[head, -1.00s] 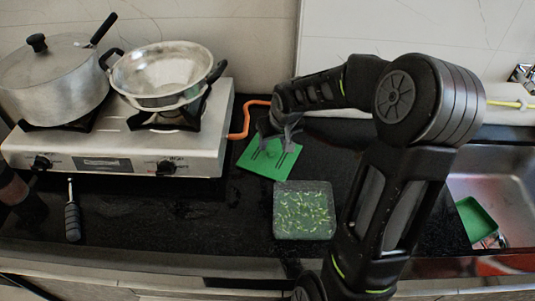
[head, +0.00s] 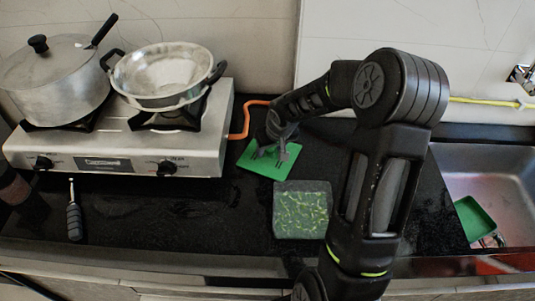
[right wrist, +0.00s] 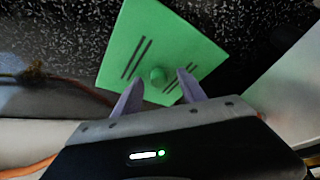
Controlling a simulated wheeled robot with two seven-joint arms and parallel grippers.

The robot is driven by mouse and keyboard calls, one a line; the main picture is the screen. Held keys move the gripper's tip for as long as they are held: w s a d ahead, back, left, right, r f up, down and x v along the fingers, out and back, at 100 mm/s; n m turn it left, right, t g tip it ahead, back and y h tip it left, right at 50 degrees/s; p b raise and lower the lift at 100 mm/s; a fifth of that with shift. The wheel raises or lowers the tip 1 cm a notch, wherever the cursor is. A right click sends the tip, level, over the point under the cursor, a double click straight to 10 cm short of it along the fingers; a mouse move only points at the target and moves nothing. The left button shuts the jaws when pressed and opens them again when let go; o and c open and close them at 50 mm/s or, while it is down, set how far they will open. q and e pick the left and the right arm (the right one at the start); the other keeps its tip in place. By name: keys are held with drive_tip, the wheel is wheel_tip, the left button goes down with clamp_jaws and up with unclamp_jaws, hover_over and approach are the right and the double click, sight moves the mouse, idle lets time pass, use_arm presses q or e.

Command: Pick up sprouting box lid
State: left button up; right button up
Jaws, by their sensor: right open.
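The sprouting box lid (head: 260,169) is a flat green square with dark slots, lying on the black counter right of the stove. The right wrist view shows the lid (right wrist: 180,40) with a round green knob (right wrist: 158,76) in its middle. My right gripper (head: 270,155) is over the lid, fingers pointing down toward it. In the right wrist view the open gripper (right wrist: 159,77) has one fingertip on each side of the knob; contact is not visible. The sprouting box (head: 302,211), filled with green sprouts, sits just in front of the lid. My left gripper is out of view.
A gas stove (head: 115,150) with a lidded pot (head: 55,85) and a metal pan (head: 165,75) stands at the left. An orange hose (head: 246,118) runs behind the lid. A sink (head: 495,175) holding a green tray (head: 474,219) is at the right.

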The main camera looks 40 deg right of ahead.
drive_tip(key=shift+c, duration=0.6)
clamp_jaws()
